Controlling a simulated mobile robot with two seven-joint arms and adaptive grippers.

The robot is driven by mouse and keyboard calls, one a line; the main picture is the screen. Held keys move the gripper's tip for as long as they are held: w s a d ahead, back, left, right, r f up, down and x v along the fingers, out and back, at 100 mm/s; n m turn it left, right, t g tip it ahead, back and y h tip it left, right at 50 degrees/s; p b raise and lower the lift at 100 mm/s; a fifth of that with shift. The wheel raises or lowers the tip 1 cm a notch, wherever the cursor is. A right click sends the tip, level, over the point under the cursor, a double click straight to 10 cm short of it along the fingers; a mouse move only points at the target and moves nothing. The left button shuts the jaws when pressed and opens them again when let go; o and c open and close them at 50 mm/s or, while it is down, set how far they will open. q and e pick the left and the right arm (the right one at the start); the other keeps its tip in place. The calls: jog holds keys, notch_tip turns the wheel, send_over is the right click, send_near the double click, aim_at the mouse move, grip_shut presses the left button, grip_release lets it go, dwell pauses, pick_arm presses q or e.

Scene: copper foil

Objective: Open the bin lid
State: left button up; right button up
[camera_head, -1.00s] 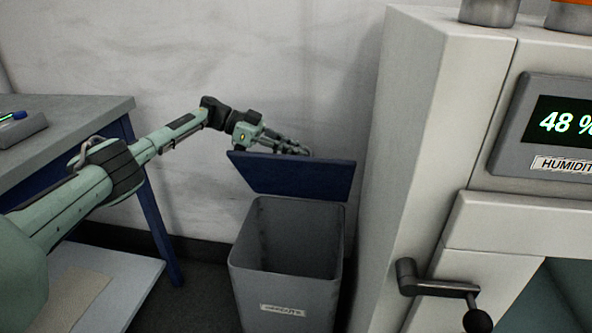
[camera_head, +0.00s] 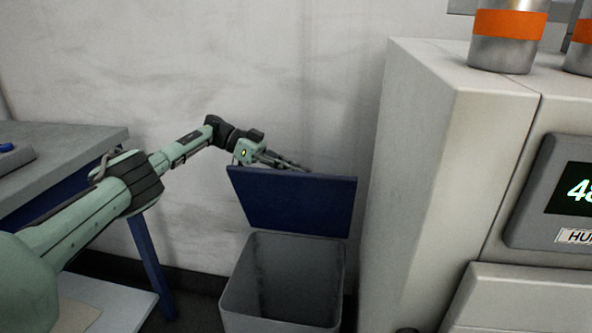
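The grey bin (camera_head: 235,302) stands on the floor between the table and the white cabinet. Its blue lid (camera_head: 292,204) is raised and tilted up at the back, and the dark inside of the bin shows below it. My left gripper (camera_head: 290,165) is at the lid's upper edge, partly behind it, with its fingertips mostly hidden. I cannot tell whether its fingers are open or shut, or whether they touch the lid. My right gripper is not in view.
A grey-topped table (camera_head: 75,155) with blue legs is on the left. A tall white cabinet (camera_head: 425,180) with a humidity display (camera_head: 575,190) stands close on the bin's right. The wall (camera_head: 290,70) is behind the bin.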

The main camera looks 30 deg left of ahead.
pick_arm(q)
jog(key=shift+o, duration=0.2)
jog(key=shift+r, duration=0.1)
notch_tip(320, 180, up, 10)
jog(key=shift+f, duration=0.1)
dwell(0.3)
jog(key=shift+c, duration=0.5)
